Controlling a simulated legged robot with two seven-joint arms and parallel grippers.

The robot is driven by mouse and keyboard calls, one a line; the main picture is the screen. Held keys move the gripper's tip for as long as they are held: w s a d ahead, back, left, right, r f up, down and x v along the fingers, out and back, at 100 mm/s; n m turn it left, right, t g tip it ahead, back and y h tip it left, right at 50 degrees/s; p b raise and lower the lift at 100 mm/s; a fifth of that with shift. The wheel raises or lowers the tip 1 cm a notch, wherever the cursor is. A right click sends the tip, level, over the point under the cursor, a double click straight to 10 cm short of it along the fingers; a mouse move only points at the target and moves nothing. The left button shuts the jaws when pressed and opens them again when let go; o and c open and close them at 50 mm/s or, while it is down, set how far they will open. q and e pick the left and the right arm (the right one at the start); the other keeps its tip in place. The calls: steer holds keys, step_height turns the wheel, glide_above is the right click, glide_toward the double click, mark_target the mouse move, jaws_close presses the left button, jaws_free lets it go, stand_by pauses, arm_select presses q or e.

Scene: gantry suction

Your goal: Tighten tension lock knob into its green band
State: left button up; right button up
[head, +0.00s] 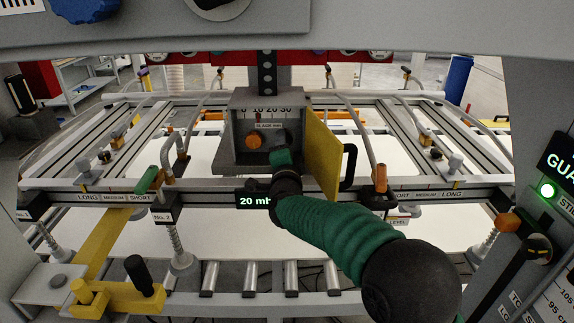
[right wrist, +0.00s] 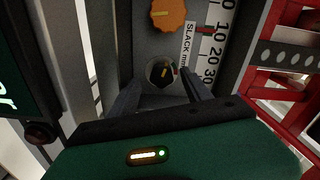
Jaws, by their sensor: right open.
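A small dark round knob with a yellow pointer mark (right wrist: 160,73) sits in a round recess on the grey panel, with a small red mark beside it; this looks like the tension lock knob. In the head view my right gripper (head: 284,160) reaches into the open grey box (head: 268,98), hiding part of the panel. My left gripper is not in view.
An orange knob (head: 254,141) sits on the same panel, left of my gripper; it also shows in the right wrist view (right wrist: 168,14). A slack scale (right wrist: 212,55) is beside it. The yellow door (head: 322,152) stands open close to my arm. A display (head: 254,200) reads about 20.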

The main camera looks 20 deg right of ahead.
steer(key=b+v, duration=0.3)
steer(key=v, duration=1.2)
steer(key=shift+s+d, duration=0.15)
steer(key=shift+s, duration=0.05)
steer(key=shift+c, duration=0.3)
steer(key=shift+r, duration=0.1)
steer(key=shift+c, duration=1)
steer(key=w+d+n+p, duration=0.1)
steer(key=w+n+p, duration=0.1)
steer(key=w+n, duration=0.2)
steer(key=w+d+n+p, duration=0.1)
steer(key=w+d+n, duration=0.1)
steer(key=w+n, duration=0.3)
steer(key=w+d+n+p, duration=0.1)
steer(key=w+n+p, duration=0.1)
steer(key=w+n, duration=0.2)
steer(key=shift+a+p+x, duration=0.15)
steer(key=shift+p+x, duration=0.05)
steer(key=shift+x, duration=0.7)
steer(key=shift+a+p+x, duration=0.1)
steer(key=shift+p+x, duration=0.05)
steer(key=shift+x, duration=0.7)
steer(key=shift+w, duration=0.1)
